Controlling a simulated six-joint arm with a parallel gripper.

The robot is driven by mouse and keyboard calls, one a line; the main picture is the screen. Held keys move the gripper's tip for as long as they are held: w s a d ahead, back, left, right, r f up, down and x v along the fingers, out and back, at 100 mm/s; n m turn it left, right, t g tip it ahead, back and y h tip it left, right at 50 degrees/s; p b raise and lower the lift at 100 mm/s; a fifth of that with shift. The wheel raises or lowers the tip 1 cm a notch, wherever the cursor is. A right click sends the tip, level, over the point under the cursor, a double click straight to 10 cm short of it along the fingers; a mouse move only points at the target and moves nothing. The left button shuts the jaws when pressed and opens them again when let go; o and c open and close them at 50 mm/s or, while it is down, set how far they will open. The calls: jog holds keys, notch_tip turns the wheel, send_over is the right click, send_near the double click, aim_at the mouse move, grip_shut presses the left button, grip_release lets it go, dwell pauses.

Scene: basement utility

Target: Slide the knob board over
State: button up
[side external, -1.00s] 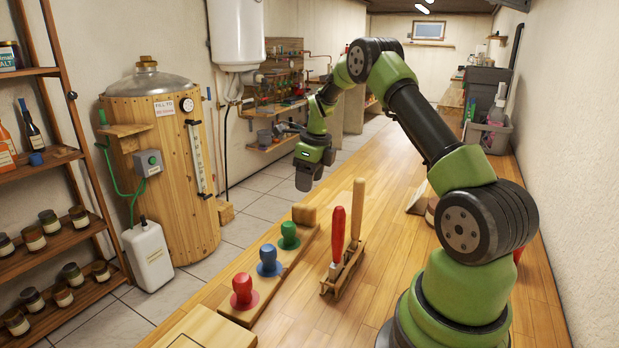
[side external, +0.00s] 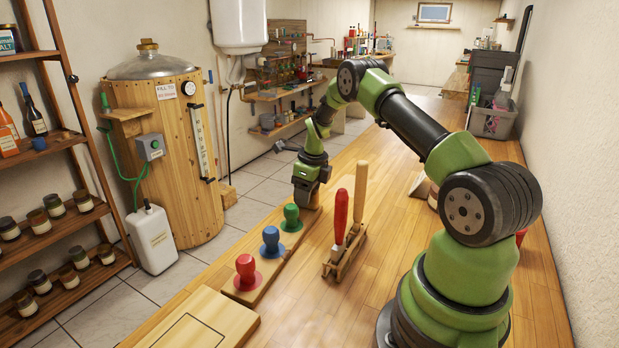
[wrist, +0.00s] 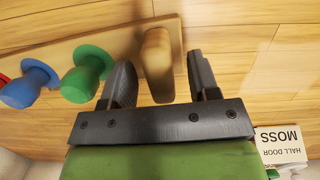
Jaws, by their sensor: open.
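The knob board (side external: 266,278) is a narrow wooden plank lying on the bench with a red knob (side external: 246,268), a blue knob (side external: 271,238) and a green knob (side external: 291,214) in a row. A wooden block-like handle stands at its far end; in the wrist view this handle (wrist: 157,62) sits between my two fingers. My gripper (side external: 309,200) is low at that far end, just beyond the green knob. In the wrist view my gripper (wrist: 160,78) is open, with a finger on each side of the handle and a visible gap on the right side.
A wooden holder (side external: 345,262) with a red-handled tool (side external: 340,215) and a wooden-handled tool (side external: 361,190) stands right of the board. A flat wooden panel (side external: 215,312) lies near its front end. A white "MOSS" label (wrist: 280,145) shows in the wrist view.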

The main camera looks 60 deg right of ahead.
jog(key=shift+w+f, duration=0.1)
jog(key=shift+f, duration=0.45)
grip_shut()
jog(key=shift+s+d, duration=0.2)
jog(key=shift+s, duration=1.7)
jog(key=shift+s+d, duration=0.15)
jog(key=shift+s, duration=1.7)
grip_release()
jog(key=shift+r, duration=0.15)
